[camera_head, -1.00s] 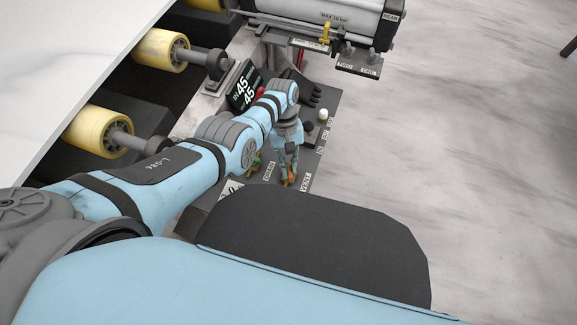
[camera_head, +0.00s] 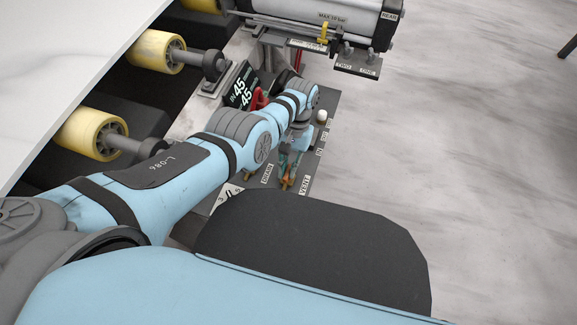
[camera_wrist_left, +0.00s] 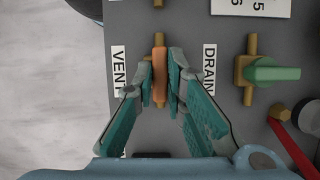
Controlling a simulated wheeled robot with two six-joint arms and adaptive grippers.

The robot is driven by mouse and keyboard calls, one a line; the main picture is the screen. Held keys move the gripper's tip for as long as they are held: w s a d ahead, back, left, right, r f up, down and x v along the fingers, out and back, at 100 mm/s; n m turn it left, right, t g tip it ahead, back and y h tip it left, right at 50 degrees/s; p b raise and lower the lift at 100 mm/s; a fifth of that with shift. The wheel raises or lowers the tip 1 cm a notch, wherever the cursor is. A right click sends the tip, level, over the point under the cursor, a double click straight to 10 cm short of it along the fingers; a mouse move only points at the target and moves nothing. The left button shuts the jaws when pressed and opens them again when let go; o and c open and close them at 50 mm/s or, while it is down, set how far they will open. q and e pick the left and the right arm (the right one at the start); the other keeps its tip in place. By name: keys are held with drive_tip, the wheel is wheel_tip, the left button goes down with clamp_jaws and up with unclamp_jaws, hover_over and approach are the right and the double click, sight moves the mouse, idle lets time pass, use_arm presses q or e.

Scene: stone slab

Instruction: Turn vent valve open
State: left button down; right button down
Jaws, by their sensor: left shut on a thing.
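The vent valve has an orange handle (camera_wrist_left: 159,76), next to the VENT label in the left wrist view. A brass pipe end shows just beyond the handle, which runs lengthwise between my fingers. My left gripper (camera_wrist_left: 160,84) is shut on this handle, with one finger on each side. In the head view my left gripper (camera_head: 290,174) reaches down to the dark panel, and a little of the orange handle (camera_head: 287,183) shows at its tips. The lower valve body is mostly hidden by the fingers. My right gripper is not in view.
The drain valve's green handle (camera_wrist_left: 272,73) points sideways off its brass body, close to the right of the vent valve. A red lever (camera_wrist_left: 291,146) lies nearby. A display (camera_head: 242,88) stands behind my arm. Yellow rollers (camera_head: 92,133) and a white slab (camera_head: 65,70) are at left.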

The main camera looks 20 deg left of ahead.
use_arm(q)
drive_tip(key=c, duration=1.6)
unclamp_jaws()
drive_tip(key=shift+c, duration=0.2)
drive_tip(key=shift+w+r, duration=0.1)
drive_tip(key=v, duration=1.1)
drive_tip(key=shift+r, duration=0.4)
drive_tip(key=shift+w, duration=0.1)
